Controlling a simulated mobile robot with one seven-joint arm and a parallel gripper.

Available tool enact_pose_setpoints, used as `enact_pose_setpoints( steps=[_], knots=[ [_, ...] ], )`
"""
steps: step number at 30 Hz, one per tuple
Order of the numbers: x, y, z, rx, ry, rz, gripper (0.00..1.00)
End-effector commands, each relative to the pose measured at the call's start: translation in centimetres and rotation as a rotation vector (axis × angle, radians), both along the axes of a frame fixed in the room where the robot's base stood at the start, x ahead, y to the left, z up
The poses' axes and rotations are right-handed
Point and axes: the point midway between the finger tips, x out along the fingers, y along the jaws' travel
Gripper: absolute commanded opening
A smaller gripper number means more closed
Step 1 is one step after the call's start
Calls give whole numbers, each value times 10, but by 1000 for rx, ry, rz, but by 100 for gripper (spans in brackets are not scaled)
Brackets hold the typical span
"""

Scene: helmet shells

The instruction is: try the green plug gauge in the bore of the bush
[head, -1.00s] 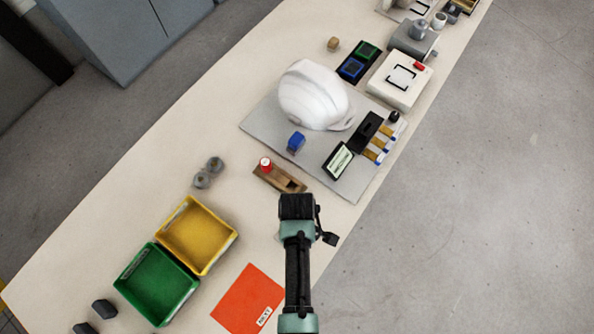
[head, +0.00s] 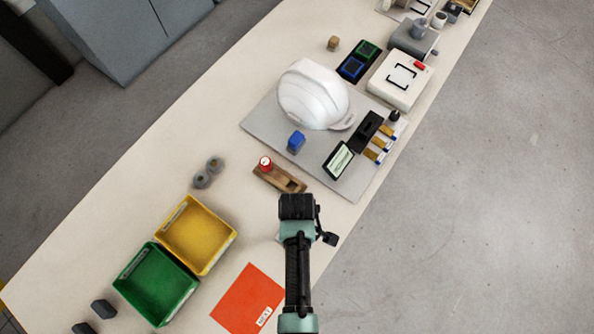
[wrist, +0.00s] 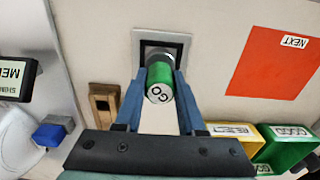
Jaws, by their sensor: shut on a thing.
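The green plug gauge (wrist: 160,78) is between the blue fingers of my gripper (wrist: 161,85) in the wrist view. Its end marked GO faces the camera. Beyond it lies a grey square plate (wrist: 184,40) with a dark middle, mostly covered by the gauge. I cannot make out the bush or its bore there, nor whether the gauge is in it or above it. In the head view my gripper's fingers and the green gauge are hidden behind my arm. A wooden gauge stand (head: 287,181) holds a red-topped gauge (head: 265,163); the stand's empty end also shows in the wrist view (wrist: 103,105).
Two grey round parts (head: 202,180) stand left of the stand. A yellow tray (head: 226,246) and a green tray (head: 188,289) sit at lower left. An orange mat (head: 240,305) lies left of my arm. A white helmet shell (head: 310,95) rests on a grey mat (head: 258,122).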

Motion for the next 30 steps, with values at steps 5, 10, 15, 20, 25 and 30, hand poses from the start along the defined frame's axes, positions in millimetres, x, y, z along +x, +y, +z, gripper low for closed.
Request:
enact_pose_setpoints(
  steps=[5, 10, 15, 20, 25, 30],
  knots=[
    [0, 0, 0, 0, 0, 0, 0],
    [0, 0, 0, 0, 0, 0, 0],
    [0, 0, 2, 0, 0, 0, 0],
    [0, 0, 9, 0, 0, 0, 0],
    [0, 0, 15, 0, 0, 0, 0],
    [0, 0, 22, 0, 0, 0, 0]
  ],
)
